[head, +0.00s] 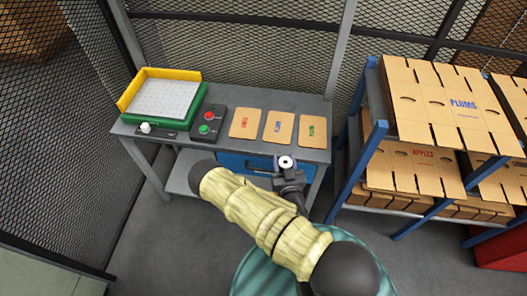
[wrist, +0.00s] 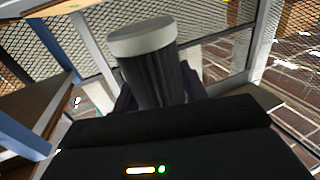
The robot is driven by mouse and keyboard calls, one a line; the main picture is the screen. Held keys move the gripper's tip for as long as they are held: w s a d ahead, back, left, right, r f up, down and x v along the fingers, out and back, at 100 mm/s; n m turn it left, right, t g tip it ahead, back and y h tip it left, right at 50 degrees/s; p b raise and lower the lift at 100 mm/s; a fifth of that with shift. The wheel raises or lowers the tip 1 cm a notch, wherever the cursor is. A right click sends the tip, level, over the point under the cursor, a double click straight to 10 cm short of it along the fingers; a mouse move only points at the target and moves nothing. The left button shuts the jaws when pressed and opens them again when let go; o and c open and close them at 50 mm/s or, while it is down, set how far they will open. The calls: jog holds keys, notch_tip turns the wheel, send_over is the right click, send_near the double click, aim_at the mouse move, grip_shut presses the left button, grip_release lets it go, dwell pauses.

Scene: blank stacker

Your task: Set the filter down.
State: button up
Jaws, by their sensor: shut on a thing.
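The filter is a dark ribbed cylinder with a pale grey-white end cap (wrist: 142,38), upright but slightly tilted in the wrist view. In the head view its round white top (head: 286,161) with a dark centre shows at the front right edge of the grey workbench (head: 228,151). My gripper (head: 287,173) is shut on the filter, with dark fingers on both sides of its lower body in the wrist view. The filter's lower end is hidden. I cannot tell how high it is above the surfaces below.
On the bench are a green and yellow tray (head: 187,76), a button box (head: 208,124), a white knob (head: 146,127) and three tan cards (head: 278,127). A bare strip runs along the front. A blue shelf rack (head: 371,150) with flat cartons stands right. Mesh fencing encloses the area.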

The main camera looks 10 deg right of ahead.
jog(key=shift+a, duration=0.2)
jog(key=shift+w+f+b, duration=0.15)
jog(key=shift+w+b, duration=0.3)
jog(key=shift+b, duration=0.1)
jog(key=w+r+m+h+b, duration=0.1)
jog(key=w+r+h+b, duration=0.1)
jog(key=w+b, duration=0.5)
jog(key=w+r+m+h+b, duration=0.2)
jog(key=w+r+h+b, duration=0.1)
jog(key=w+b, duration=0.4)
jog(key=shift+w+m+g+h, duration=0.15)
jog(key=shift+m+g+h, duration=0.15)
jog(key=shift+g, duration=0.1)
jog(key=shift+f+p, duration=0.35)
jog(key=shift+f, duration=2.55)
